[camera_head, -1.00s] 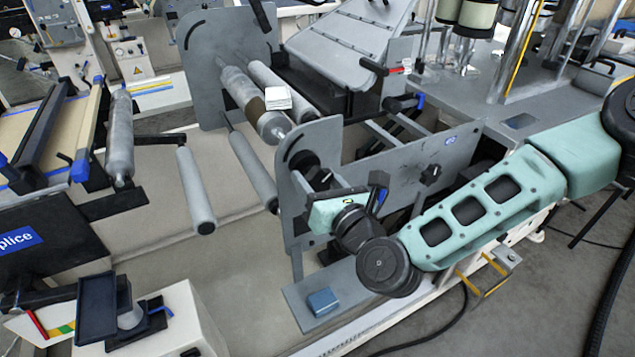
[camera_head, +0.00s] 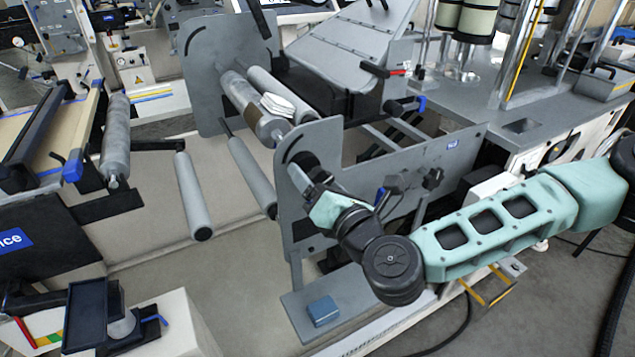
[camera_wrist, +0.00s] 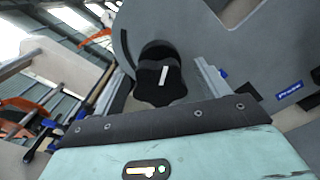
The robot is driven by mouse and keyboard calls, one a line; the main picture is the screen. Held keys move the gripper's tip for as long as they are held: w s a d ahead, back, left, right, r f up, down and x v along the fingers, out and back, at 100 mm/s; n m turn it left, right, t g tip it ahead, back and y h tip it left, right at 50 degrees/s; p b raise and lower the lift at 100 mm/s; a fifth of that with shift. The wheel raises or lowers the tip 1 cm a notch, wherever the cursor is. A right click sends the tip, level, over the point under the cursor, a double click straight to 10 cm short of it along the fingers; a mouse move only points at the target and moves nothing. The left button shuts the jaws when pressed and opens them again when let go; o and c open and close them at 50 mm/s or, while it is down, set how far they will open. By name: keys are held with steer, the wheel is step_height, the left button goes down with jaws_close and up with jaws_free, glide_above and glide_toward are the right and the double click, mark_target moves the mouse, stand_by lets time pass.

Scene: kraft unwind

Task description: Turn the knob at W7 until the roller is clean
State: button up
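The knob (camera_wrist: 157,88) is black and lobed with a white mark, in the middle of the wrist view. It sits on a grey side plate (camera_head: 318,140). My gripper (camera_wrist: 163,80) faces it with its two grey fingers apart, one on each side of the knob. I cannot tell whether they touch it. In the head view my gripper (camera_head: 318,190) is close to the plate, and the fingertips are hard to see. The grey roller (camera_head: 238,90) runs behind the plate. A white pad (camera_head: 283,103) lies on it, with a little brown showing beside the pad.
A second grey roller (camera_head: 268,82) runs alongside. Another black knob (camera_head: 433,178) is on the panel to the right of my wrist. A small blue box (camera_head: 323,310) lies on the grey ledge below my arm.

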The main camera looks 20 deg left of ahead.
steer(key=v, duration=0.7)
stand_by(0.4)
stand_by(0.3)
steer(key=s+a+f+n+g, duration=0.2)
steer(key=s+f+n+g, duration=0.2)
steer(key=s+n+g, duration=0.85)
steer(key=w+d+f+n+t+h, duration=0.15)
steer(key=d+f+n+h, duration=0.3)
steer(key=n, duration=0.85)
steer(key=s+d+r+n+h, duration=0.2)
steer(key=d+r+n+h, duration=0.2)
steer(key=d+n, duration=0.4)
steer(key=s+d+r+n+h, duration=0.2)
steer(key=d+r+n+h, duration=0.2)
steer(key=d, duration=1.1)
step_height(320, 180, up, 3)
steer(key=n, duration=0.3)
steer(key=shift+s+d+n+g, duration=0.2)
steer(key=shift+d+n+g, duration=0.15)
steer(key=shift+g, duration=0.05)
